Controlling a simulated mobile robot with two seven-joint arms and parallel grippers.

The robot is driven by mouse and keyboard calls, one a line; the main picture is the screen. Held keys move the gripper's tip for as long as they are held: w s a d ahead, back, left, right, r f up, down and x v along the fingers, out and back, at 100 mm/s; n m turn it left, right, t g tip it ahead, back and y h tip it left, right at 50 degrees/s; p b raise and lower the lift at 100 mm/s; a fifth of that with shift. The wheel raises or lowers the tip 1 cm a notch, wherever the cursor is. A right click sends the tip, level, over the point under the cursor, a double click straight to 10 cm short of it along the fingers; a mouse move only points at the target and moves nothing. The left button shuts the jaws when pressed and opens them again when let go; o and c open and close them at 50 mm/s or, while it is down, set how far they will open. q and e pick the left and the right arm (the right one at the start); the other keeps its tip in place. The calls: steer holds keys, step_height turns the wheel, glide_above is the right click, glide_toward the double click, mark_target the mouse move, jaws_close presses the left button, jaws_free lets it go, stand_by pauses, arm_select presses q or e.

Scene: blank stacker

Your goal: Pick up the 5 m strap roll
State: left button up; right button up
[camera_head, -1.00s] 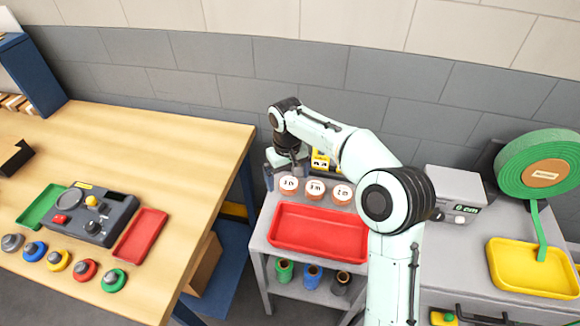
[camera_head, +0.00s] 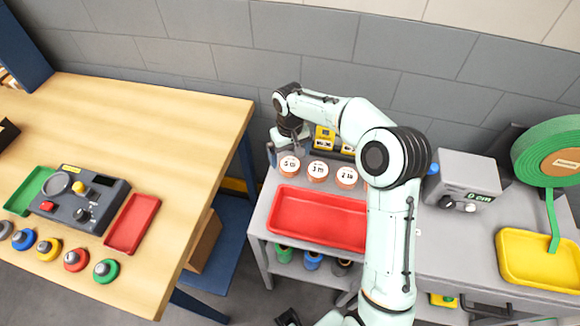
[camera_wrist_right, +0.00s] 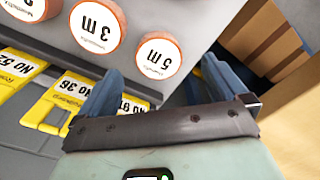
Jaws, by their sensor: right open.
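The 5 m strap roll (camera_head: 289,166) is an orange roll with a white label, leftmost of three on the grey bench. My right gripper (camera_head: 284,151) is open just behind it. In the right wrist view the 5 m roll (camera_wrist_right: 159,57) lies in the gap between the two blue-grey fingers (camera_wrist_right: 161,72), which do not grip it. The 3 m roll (camera_wrist_right: 97,26) sits beside it, close to one finger. A dark part at the bottom edge of the head view may belong to my left arm; its jaws cannot be made out.
The 3 m and 2 m rolls (camera_head: 346,177) stand to the right. Yellow number cards (camera_head: 325,138) stand behind them. A red tray (camera_head: 318,218) lies in front. A wooden table (camera_head: 180,120) is to the left, across a gap. A counter box (camera_head: 462,181) stands right.

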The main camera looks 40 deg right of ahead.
mark_target(290, 164)
steer(key=shift+w+d+f, duration=0.1)
steer(key=shift+f, duration=1.25)
steer(key=shift+w+d+f, duration=0.1)
steer(key=shift+f, duration=1.2)
steer(key=c, duration=1.2)
